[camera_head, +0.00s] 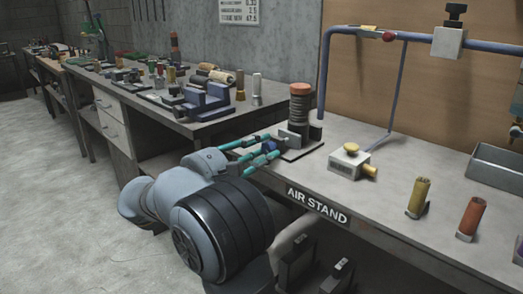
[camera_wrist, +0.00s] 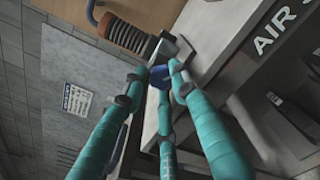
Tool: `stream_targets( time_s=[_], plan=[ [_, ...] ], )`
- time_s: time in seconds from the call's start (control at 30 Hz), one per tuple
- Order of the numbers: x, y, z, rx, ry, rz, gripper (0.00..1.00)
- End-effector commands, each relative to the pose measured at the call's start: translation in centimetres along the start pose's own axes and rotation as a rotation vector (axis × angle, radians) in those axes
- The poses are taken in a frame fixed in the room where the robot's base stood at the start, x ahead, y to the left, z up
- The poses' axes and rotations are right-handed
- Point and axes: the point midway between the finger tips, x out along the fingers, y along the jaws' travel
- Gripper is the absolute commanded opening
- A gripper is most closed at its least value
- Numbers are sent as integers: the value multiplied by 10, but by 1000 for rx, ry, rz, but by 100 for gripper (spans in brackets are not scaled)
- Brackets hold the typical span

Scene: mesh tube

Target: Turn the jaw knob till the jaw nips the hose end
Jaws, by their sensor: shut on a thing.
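A ribbed brown hose (camera_head: 300,108) with an orange top stands upright on a small plate at the front edge of the bench. It also shows in the wrist view (camera_wrist: 127,35). A grey jaw block (camera_head: 291,138) sits at its foot, on the side toward my gripper. Whether the jaw touches the hose end I cannot tell. A blue knob (camera_wrist: 159,76) projects from the jaw toward me. My gripper (camera_head: 268,146) has teal fingers closed around this knob, which they partly hide in the head view.
A white box with a yellow knob (camera_head: 349,160) stands right of the hose plate. Yellow (camera_head: 419,197) and orange (camera_head: 471,218) cylinders stand farther right. Blue pipework (camera_head: 398,90) rises behind. A blue vise (camera_head: 205,102) and several small parts crowd the left bench. Floor at left is clear.

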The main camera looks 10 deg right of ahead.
Motion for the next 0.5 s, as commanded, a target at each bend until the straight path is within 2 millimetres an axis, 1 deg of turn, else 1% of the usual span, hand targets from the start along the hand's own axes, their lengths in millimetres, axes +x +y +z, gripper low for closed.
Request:
stream_targets(
  time_s=[0.03,0.3,0.5],
  plan=[
    [0,-1,1,3,-1,-2,16],
    [0,-1,2,5,-2,-4,1],
    [1,-1,2,22,-2,-4,1]
  ],
)
